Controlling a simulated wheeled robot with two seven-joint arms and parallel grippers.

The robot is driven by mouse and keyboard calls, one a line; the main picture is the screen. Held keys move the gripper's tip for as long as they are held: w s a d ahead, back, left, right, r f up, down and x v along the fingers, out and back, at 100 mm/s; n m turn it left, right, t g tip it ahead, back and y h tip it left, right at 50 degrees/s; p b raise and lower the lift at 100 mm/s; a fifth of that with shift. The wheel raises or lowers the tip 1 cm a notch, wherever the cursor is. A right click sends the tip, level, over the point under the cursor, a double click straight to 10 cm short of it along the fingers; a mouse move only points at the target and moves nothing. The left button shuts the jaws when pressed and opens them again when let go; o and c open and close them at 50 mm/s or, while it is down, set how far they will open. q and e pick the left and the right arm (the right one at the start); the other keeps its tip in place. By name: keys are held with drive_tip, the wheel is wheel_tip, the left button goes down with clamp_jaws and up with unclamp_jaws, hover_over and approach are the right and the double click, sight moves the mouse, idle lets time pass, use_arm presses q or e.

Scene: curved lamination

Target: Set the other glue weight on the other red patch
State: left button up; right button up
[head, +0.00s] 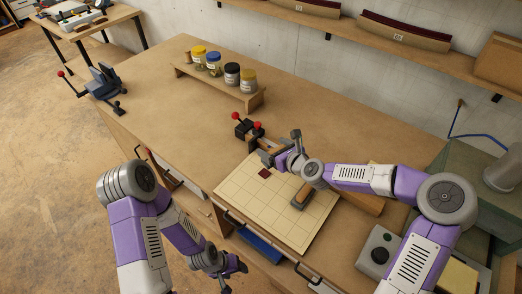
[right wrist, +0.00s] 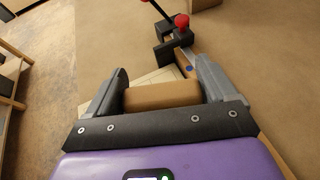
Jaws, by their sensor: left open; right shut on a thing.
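The pale gridded board (head: 247,199) lies on the bench, with one dark red patch (head: 265,173) bare in its upper part. My right gripper (head: 277,155) is just above and beyond the red patch. In the right wrist view it is shut on a tan block, the other glue weight (right wrist: 162,95), held between both fingers. My left gripper (head: 233,268) is open and empty, low beside the bench front.
A black clamp with red knobs (head: 246,129) stands just behind the board and also shows in the right wrist view (right wrist: 170,45). Jars on a small wooden riser (head: 222,86) stand farther back. A grey control box (head: 380,250) sits right of the board.

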drive_tip(key=a+n+g+y, duration=0.2)
drive_tip(key=a, duration=0.1)
drive_tip(key=b, duration=0.5)
hover_over(261, 170)
drive_tip(key=shift+n, duration=0.4)
wheel_tip(261, 170, down, 6)
drive_tip(key=shift+f, duration=0.1)
drive_tip(key=shift+f+b, duration=0.6)
drive_tip(key=shift+f, duration=0.7)
drive_tip(key=o, duration=1.1)
drive_tip(key=shift+s, duration=0.1)
drive_tip(key=shift+c, duration=0.2)
drive_tip(key=shift+d, duration=0.1)
drive_tip(key=p+v, duration=0.2)
drive_tip(key=v, duration=0.5)
drive_tip(key=shift+d+r, duration=0.15)
drive_tip(key=shift+d, duration=0.05)
